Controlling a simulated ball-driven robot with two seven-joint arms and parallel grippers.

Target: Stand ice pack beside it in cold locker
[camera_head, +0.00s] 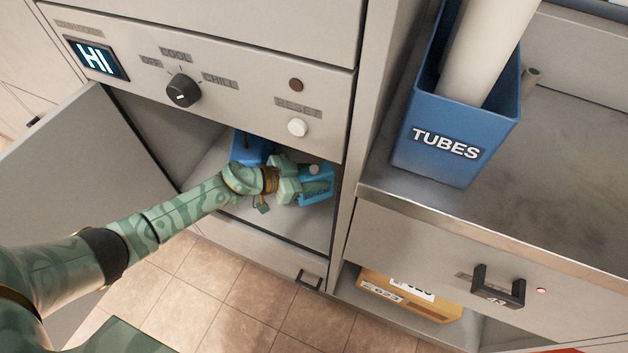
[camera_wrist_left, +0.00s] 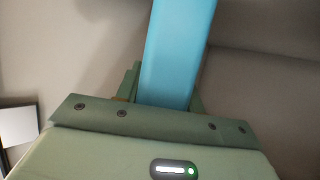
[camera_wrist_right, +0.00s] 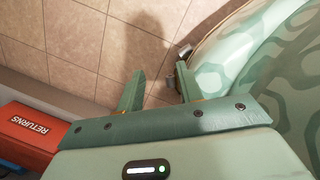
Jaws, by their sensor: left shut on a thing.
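The cold locker (camera_head: 205,165) is open below the dial panel, its door swung out to the left. My left gripper (camera_head: 298,183) is inside it, shut on a light blue ice pack (camera_head: 319,187). In the left wrist view the ice pack (camera_wrist_left: 178,55) rises from between the fingers. A darker blue item (camera_head: 250,146) sits further back in the locker to the left, partly hidden by my wrist. I cannot tell whether the ice pack touches the locker floor. My right gripper (camera_wrist_right: 158,88) is open and empty above the floor tiles.
A blue TUBES bin (camera_head: 455,125) stands on the counter to the right. A parcel (camera_head: 410,296) lies below. A red RETURNS box (camera_wrist_right: 30,128) is left in the right wrist view.

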